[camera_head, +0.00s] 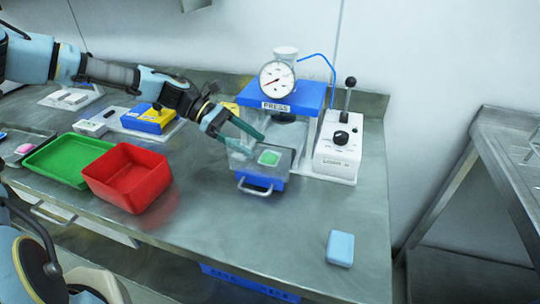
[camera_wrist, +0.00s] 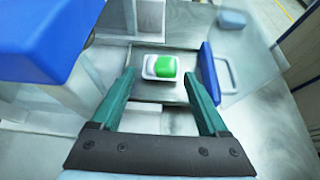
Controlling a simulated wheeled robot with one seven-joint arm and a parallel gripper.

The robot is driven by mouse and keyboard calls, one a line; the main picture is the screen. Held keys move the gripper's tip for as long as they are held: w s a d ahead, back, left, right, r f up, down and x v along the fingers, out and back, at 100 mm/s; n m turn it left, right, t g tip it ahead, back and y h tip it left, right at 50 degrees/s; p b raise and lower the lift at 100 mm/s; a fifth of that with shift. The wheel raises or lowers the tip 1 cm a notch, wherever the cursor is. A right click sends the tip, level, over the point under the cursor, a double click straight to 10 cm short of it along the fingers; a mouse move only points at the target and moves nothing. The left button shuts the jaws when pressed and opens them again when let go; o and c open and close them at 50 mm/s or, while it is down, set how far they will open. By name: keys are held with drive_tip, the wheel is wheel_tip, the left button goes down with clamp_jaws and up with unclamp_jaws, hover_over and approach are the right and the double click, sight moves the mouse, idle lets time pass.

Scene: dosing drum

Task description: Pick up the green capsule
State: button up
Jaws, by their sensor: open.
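The green capsule (camera_head: 269,158) sits in a small white holder on the press's lower plate, behind a clear panel in the head view. It also shows in the wrist view (camera_wrist: 166,67), resting in the white holder (camera_wrist: 150,72) just beyond my fingertips. My gripper (camera_head: 248,141) reaches in from the left, over the lower part of the press. In the wrist view my gripper (camera_wrist: 161,82) is open and empty, with one teal finger on each side of the line to the capsule. The fingers appear apart from the capsule.
The blue press top (camera_head: 295,95) with its gauge stands close above my fingers. A blue front with a handle (camera_head: 255,188) is below. A control box (camera_head: 338,140) is right. A red bin (camera_head: 128,177) and green tray (camera_head: 66,160) lie left; a pale blue block (camera_head: 340,248) is front right.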

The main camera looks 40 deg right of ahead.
drive_tip(key=p+x, duration=0.1)
drive_tip(key=x, duration=0.2)
drive_tip(key=shift+s+p, duration=0.3)
drive_tip(key=shift+s, duration=0.05)
drive_tip(key=shift+s+d+f, duration=0.2)
drive_tip(key=shift+s+f, duration=0.05)
drive_tip(key=shift+f, duration=0.1)
drive_tip(key=c, duration=1.2)
drive_tip(key=shift+r, duration=0.15)
